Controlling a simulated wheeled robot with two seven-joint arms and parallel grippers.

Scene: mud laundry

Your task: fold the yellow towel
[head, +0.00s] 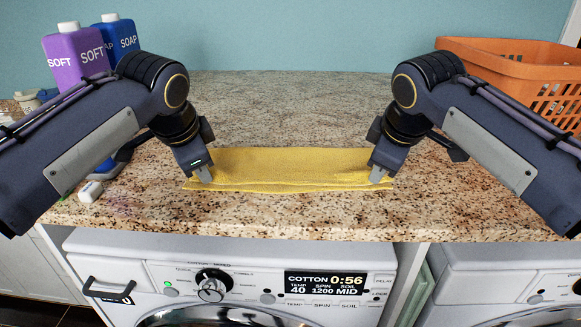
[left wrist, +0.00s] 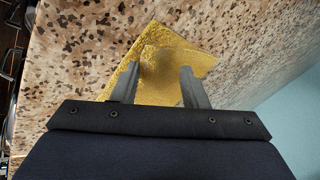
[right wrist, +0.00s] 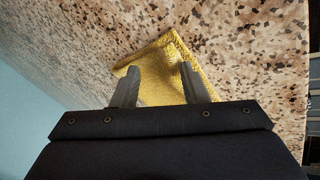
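The yellow towel (head: 285,168) lies on the granite counter as a long strip, wider left to right, with a layered front edge. My left gripper (head: 204,175) is over the towel's left end, fingers pointing down. In the left wrist view its fingers (left wrist: 160,85) stand apart with towel (left wrist: 165,55) beneath and between them. My right gripper (head: 377,175) is over the right end. In the right wrist view its fingers (right wrist: 160,85) are also apart over the towel (right wrist: 165,60). I cannot tell whether the fingertips touch the cloth.
An orange basket (head: 500,65) stands at the right back. A purple SOFT bottle (head: 75,50) and a blue SOAP bottle (head: 120,38) stand at the left back. A small white item (head: 90,191) lies left of the towel. The counter (head: 290,100) behind the towel is clear.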

